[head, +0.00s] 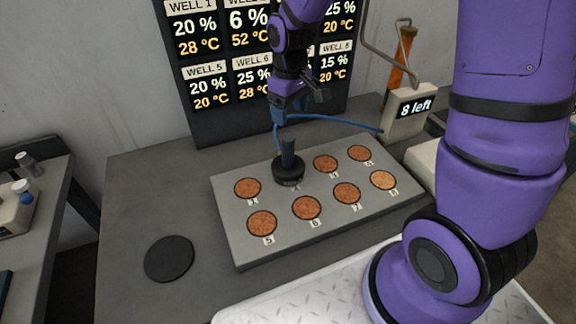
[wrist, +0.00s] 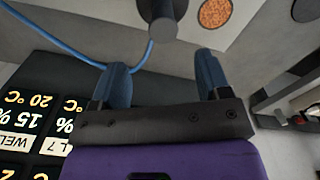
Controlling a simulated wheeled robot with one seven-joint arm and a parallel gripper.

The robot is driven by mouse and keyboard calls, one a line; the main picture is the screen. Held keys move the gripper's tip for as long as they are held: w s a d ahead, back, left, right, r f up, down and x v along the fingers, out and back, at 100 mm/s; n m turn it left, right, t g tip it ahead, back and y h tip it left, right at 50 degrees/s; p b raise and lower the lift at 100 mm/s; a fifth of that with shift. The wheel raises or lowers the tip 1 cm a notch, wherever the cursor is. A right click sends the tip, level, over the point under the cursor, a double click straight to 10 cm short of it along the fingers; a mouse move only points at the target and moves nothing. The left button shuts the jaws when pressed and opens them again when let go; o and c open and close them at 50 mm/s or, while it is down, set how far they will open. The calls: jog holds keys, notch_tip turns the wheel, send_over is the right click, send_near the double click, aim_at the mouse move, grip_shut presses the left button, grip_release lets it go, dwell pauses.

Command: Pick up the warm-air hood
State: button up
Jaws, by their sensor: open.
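The warm-air hood (head: 288,172) is a black round cap with an upright dark handle. It sits on the grey block over a well in the back row, hiding that well. In the wrist view its handle (wrist: 163,18) shows at the top, beyond and roughly between my fingertips. A blue hose (head: 335,118) runs by the hood toward the box on the right. My gripper (head: 297,104) is above the hood, open and empty. Its two blue fingers (wrist: 163,66) are apart in the wrist view and do not visibly touch the handle.
The grey block (head: 235,215) holds several brown-filled wells. A black round pad (head: 169,259) lies on the table to the left. A box reading "8 left" (head: 405,110) stands at right. A display panel (head: 205,120) stands behind; one readout shows 6 % and 52 °C.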

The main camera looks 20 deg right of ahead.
aim_at(288, 137)
jog(key=shift+a+f, duration=0.15)
jog(key=shift+f, duration=2.65)
jog(key=shift+a+f, duration=0.1)
jog(key=shift+f, duration=2.7)
jog(key=shift+c, duration=0.5)
jog(key=shift+w, duration=0.1)
grip_shut()
